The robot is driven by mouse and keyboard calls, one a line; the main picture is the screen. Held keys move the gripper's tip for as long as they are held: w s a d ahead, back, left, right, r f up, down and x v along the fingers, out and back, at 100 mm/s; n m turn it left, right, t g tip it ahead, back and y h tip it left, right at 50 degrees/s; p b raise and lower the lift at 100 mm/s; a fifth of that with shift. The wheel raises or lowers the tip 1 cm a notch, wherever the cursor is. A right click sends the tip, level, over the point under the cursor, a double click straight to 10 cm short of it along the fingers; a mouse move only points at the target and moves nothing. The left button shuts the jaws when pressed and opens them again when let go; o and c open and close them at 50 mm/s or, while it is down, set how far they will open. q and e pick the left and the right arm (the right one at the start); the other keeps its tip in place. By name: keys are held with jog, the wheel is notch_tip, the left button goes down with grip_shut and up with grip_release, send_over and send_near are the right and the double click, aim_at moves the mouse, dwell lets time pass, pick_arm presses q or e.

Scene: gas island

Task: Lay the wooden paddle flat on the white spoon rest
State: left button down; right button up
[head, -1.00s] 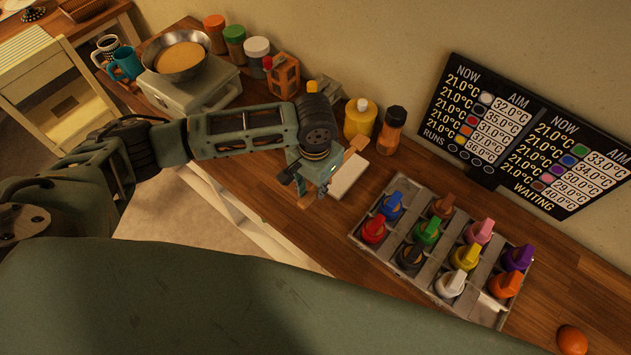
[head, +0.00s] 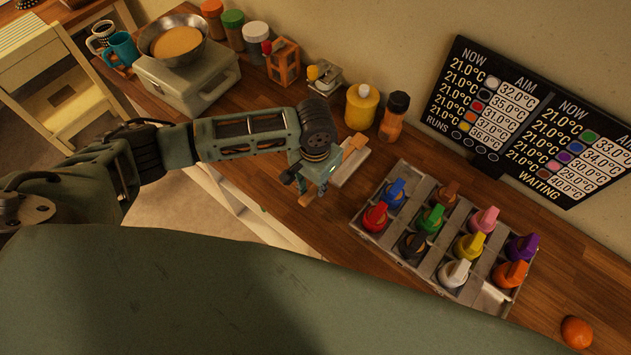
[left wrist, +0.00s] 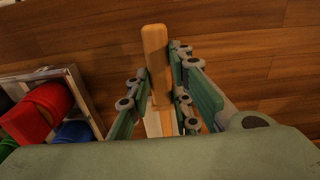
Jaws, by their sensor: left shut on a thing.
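My left gripper (head: 309,187) is shut on the wooden paddle, above the counter's front part. One wooden end (head: 355,146) shows to the right of the gripper, and another bit of wood shows below its fingers. The white spoon rest (head: 347,172) lies on the counter just right of the gripper, partly hidden by it. In the left wrist view the paddle (left wrist: 156,55) stands between the fingers (left wrist: 161,80), with a pale strip of the spoon rest (left wrist: 153,124) below it. I cannot tell whether paddle and rest touch. My right gripper is not in view.
A grey rack (head: 445,240) of several coloured knobs stands right of the spoon rest. A yellow bottle (head: 361,107) and an orange shaker (head: 394,117) stand behind it. A scale (head: 190,85) with a bowl is at the far left. An orange ball (head: 577,332) lies at the right.

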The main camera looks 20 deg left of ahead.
pick_arm(q)
jog(key=shift+f, duration=0.6)
jog(key=c, duration=1.5)
grip_release()
